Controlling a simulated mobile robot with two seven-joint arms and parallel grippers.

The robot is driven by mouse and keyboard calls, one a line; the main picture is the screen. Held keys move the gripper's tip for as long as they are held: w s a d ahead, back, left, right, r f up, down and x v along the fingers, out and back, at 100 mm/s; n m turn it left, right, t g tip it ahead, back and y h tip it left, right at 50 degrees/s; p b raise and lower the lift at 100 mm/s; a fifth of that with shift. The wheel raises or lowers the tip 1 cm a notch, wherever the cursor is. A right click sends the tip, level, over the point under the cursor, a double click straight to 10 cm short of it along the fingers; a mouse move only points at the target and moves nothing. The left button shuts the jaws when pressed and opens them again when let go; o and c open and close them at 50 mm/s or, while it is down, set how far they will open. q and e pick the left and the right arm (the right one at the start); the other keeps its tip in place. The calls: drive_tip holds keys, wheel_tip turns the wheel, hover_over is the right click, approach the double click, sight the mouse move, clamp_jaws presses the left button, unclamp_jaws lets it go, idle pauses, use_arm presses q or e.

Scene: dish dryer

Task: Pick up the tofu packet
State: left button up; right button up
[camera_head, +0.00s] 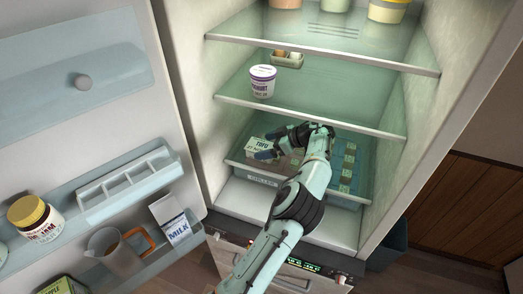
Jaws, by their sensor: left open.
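The tofu packet (261,147) is a pale box marked TOFU. It sits at the left of the lower drawer of the open fridge. My left gripper (270,145) is at the packet's right side, with its dark-blue fingers pointing left. It is open, and one finger overlaps the front of the packet in the picture. I cannot tell whether the fingers touch it. The gripper and arm hide part of the drawer. My right gripper is not in view.
The drawer (263,181) also holds several small green-topped packs (347,171) at right. A yoghurt tub (262,83) stands on the shelf (330,119) above. The open door at left holds a jam jar (35,217), a milk carton (170,220) and a jug (116,252).

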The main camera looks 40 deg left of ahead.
sight(261, 146)
use_arm(q)
drive_tip(key=shift+x, duration=1.5)
drive_tip(key=shift+w, duration=0.2)
drive_tip(key=c, duration=1.1)
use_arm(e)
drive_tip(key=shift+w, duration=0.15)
use_arm(q)
drive_tip(key=shift+r, duration=0.1)
drive_tip(key=shift+c, duration=0.2)
drive_tip(key=shift+r, duration=0.5)
wheel_tip(261, 146, up, 2)
drive_tip(key=shift+r, duration=0.25)
drive_tip(key=shift+s+d+f+b, duration=0.7)
drive_tip(key=shift+s+d+b, duration=0.3)
drive_tip(key=shift+b, duration=0.2)
drive_tip(key=s+d+r+b, duration=0.1)
drive_tip(key=s+d+b, duration=0.6)
drive_tip(key=s+d, duration=0.2)
drive_tip(key=s, duration=0.2)
drive_tip(key=shift+s+d, duration=0.35)
drive_tip(key=shift+s, duration=0.05)
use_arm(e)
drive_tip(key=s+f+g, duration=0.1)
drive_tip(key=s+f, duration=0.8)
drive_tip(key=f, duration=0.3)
use_arm(q)
drive_tip(key=shift+r, duration=0.15)
